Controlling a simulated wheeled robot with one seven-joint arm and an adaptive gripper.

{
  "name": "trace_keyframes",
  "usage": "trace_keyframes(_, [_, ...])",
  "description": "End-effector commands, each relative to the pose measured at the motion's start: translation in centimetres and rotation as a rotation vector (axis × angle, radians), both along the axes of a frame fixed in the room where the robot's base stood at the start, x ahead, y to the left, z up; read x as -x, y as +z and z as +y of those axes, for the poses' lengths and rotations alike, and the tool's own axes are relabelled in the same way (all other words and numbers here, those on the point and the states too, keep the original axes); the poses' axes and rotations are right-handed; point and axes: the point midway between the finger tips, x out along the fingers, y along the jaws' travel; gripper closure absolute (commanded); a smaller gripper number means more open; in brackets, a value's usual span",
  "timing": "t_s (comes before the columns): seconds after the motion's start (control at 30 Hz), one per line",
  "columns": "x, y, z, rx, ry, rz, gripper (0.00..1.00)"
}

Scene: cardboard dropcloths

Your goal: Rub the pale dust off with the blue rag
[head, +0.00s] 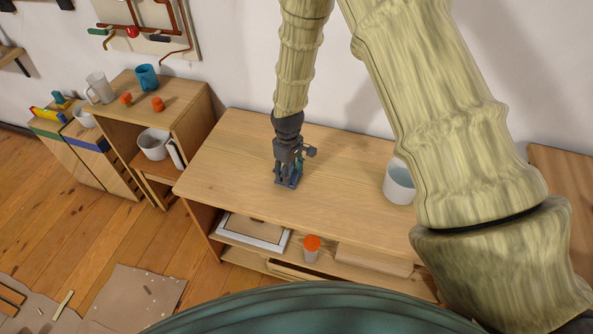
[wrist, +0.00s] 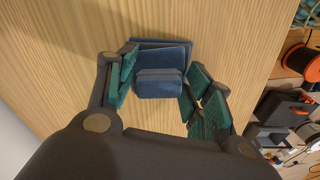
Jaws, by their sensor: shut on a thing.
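My gripper (head: 288,174) is over the middle of the wooden tabletop (head: 235,150), pointing down. It is shut on the blue rag (wrist: 160,84), a folded dark-blue pad between the green-padded fingers in the wrist view. The rag also shows as a small blue patch under the fingers in the head view (head: 287,184). It is at or very near the wood; I cannot tell whether it presses on it. I cannot make out any pale dust on the bare wood in either view. The wood under the rag and gripper is hidden.
A white pot (head: 398,187) stands on the tabletop to the right, partly behind my arm. Below, the shelf holds a framed panel (head: 254,232) and an orange-lidded cup (head: 311,248). A cabinet with mugs (head: 146,77) stands left. The tabletop left of my gripper is clear.

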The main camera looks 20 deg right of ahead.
Motion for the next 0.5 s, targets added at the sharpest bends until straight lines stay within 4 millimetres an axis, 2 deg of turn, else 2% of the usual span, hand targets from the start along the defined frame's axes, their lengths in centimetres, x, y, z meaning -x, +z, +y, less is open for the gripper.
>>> trace_keyframes(0.3, [-1.9, -0.1, 3.2, -0.001, 0.002, 0.0, 0.61])
trace_keyframes(0.5, [-2.5, -0.1, 4.0, -0.002, 0.001, 0.0, 0.61])
